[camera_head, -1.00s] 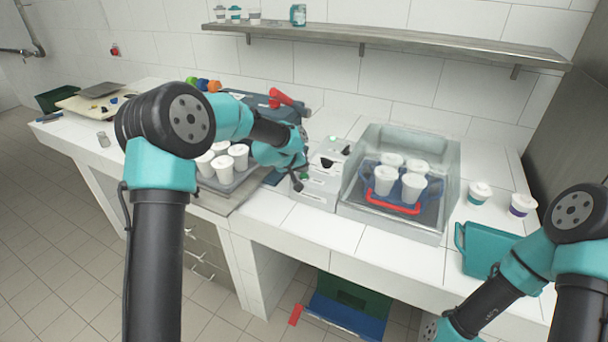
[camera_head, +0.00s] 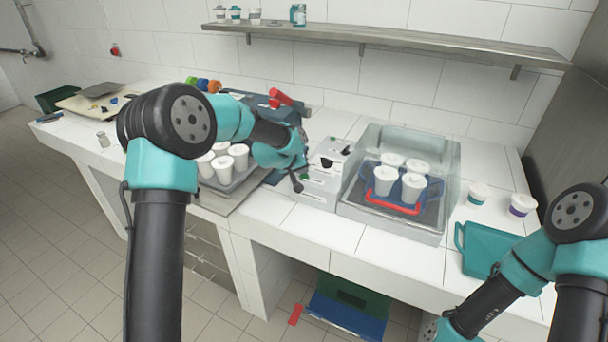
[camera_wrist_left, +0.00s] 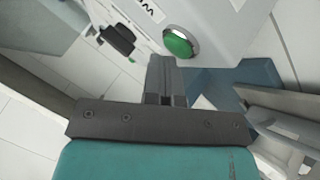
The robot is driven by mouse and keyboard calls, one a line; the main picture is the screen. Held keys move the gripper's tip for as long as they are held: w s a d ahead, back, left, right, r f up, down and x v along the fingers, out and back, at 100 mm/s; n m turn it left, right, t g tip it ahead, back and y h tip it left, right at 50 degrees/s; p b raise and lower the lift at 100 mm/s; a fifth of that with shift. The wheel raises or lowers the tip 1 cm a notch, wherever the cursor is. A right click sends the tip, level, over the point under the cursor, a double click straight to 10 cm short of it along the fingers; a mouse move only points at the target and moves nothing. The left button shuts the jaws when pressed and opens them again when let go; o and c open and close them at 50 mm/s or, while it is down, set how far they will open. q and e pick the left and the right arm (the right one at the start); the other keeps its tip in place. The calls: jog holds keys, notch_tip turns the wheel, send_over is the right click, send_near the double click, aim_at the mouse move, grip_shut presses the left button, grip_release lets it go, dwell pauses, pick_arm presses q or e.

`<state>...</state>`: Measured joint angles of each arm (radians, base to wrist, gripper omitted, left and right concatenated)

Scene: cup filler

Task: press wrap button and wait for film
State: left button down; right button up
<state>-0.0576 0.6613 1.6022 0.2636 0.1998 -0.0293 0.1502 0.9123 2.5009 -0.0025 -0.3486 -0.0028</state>
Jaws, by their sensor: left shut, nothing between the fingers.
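The white wrap machine (camera_head: 322,188) stands on the counter beside a clear chamber (camera_head: 392,226). Inside the chamber, several white lidded cups (camera_head: 385,180) stand in a blue carrier (camera_head: 436,187); a red bar (camera_head: 388,206) is at its front. My left gripper (camera_head: 297,184) is shut and empty at the machine's left front. In the left wrist view, the round green button (camera_wrist_left: 178,42) sits on the machine's white face. My left fingertips (camera_wrist_left: 165,62) are just beside it; I cannot tell if they touch. My right gripper is out of frame.
More white cups (camera_head: 222,165) stand on a tray behind my left arm. Two lidded cups (camera_head: 479,193) and a teal container (camera_head: 485,250) are right of the chamber. A shelf (camera_head: 400,38) runs along the wall. The counter front before the machine is clear.

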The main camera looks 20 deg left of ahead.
aim_at(302, 175)
pick_arm(q)
jog(key=shift+r, duration=0.65)
jog(key=shift+r, duration=0.1)
notch_tip(302, 175, up, 6)
jog(key=shift+f, duration=0.1)
dwell(0.6)
dwell(0.6)
